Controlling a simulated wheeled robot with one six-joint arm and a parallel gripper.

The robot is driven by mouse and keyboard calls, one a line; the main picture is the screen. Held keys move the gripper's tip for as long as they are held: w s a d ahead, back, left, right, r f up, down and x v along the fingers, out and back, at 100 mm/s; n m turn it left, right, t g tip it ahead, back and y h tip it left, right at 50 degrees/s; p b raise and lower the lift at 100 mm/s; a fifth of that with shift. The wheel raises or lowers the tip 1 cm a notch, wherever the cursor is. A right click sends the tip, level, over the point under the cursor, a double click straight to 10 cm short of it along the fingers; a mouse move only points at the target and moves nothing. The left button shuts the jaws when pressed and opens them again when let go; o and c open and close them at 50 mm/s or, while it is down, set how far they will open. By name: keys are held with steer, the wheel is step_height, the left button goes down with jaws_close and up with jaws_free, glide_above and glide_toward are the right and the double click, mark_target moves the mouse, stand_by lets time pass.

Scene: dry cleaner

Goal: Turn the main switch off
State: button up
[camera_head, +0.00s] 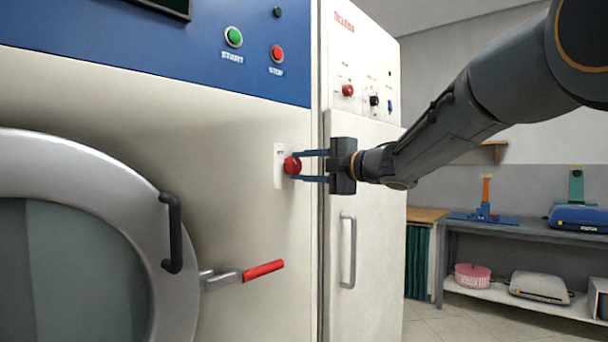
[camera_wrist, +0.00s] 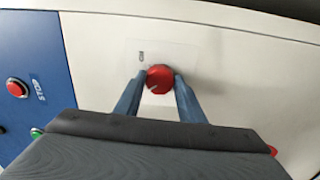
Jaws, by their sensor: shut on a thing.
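The main switch, a red rotary knob (camera_head: 292,165), sits on a pale plate (camera_head: 279,166) on the cream front of the large machine, near its right edge. My gripper (camera_head: 297,166) reaches it from the right, with one blue finger above and one below the knob. In the wrist view the red knob (camera_wrist: 160,79) shows between the two fingertips (camera_wrist: 160,84), which are shut on it. The small label on the plate is too blurred to read. The fingers hide parts of the knob's sides.
A green START button (camera_head: 233,37) and a red STOP button (camera_head: 277,54) are on the blue panel above. A red-handled lever (camera_head: 262,271) and the round door's black handle (camera_head: 172,232) stick out below left. A tall cabinet (camera_head: 367,200) stands right, with a shelf (camera_head: 520,290) beyond.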

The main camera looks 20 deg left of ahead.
steer(key=shift+f+n, duration=0.1)
steer(key=shift+n, duration=0.3)
steer(key=o, duration=1)
steer(key=shift+o, duration=0.2)
steer(key=b+v, duration=0.1)
steer(key=v, duration=0.6)
steer(key=shift+d, duration=0.4)
steer(key=shift+s, duration=0.15)
